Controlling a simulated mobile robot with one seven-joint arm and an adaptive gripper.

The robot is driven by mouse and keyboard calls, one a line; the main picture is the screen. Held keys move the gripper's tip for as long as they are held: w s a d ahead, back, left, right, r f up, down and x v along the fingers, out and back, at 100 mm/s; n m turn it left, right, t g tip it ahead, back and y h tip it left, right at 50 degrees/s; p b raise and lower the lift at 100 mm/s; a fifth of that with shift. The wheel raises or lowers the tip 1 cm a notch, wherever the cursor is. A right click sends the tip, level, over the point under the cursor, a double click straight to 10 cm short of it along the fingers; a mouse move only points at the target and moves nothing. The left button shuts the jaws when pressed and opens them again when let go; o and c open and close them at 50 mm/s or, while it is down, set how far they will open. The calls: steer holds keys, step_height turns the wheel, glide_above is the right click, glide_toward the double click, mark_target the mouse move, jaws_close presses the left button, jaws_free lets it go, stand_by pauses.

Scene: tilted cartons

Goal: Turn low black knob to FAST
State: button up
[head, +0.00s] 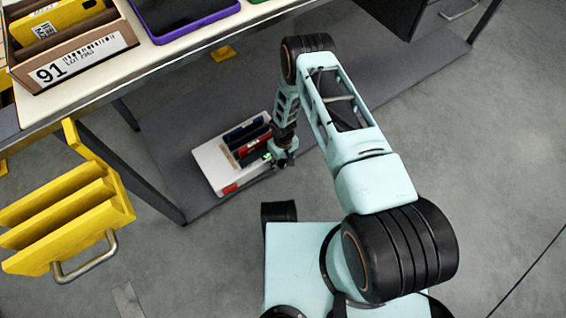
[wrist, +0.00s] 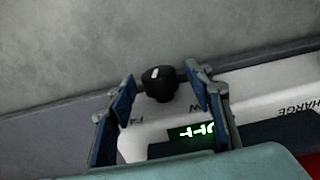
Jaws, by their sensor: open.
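The black knob (wrist: 160,86) sits on the white face of a low unit (wrist: 260,92) in the wrist view. A white mark on the knob's top lies toward its upper side in that view. My gripper (wrist: 161,76) is open, with one blue-padded finger on each side of the knob. Gaps show between the fingers and the knob. Lettering beside the knob is partly hidden by the fingers, so the speed words are not fully legible. In the head view my gripper (head: 279,157) is at the right side of the white unit (head: 211,165); the knob cannot be made out there.
A green-lit display (wrist: 196,131) is partly covered by my gripper. The unit rests on a grey lower shelf (head: 175,125) under the table (head: 150,55). A yellow slotted rack (head: 65,215) stands at left. Grey floor is open at right.

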steer(key=shift+c, duration=0.6)
steer(key=c, duration=1)
steer(key=shift+c, duration=0.2)
steer(key=shift+d+g+y, duration=0.15)
steer(key=shift+g+y, duration=0.15)
steer(key=shift+y, duration=0.1)
steer(key=shift+w+d+g+y, duration=0.15)
steer(key=shift+g+y, duration=0.35)
steer(key=shift+y, duration=0.4)
steer(key=shift+w+g+y, duration=0.1)
steer(key=shift+g+y, duration=1)
steer(key=shift+y, duration=0.8)
steer(key=o, duration=1.2)
steer(key=shift+c, duration=0.2)
steer(key=shift+f, duration=0.1)
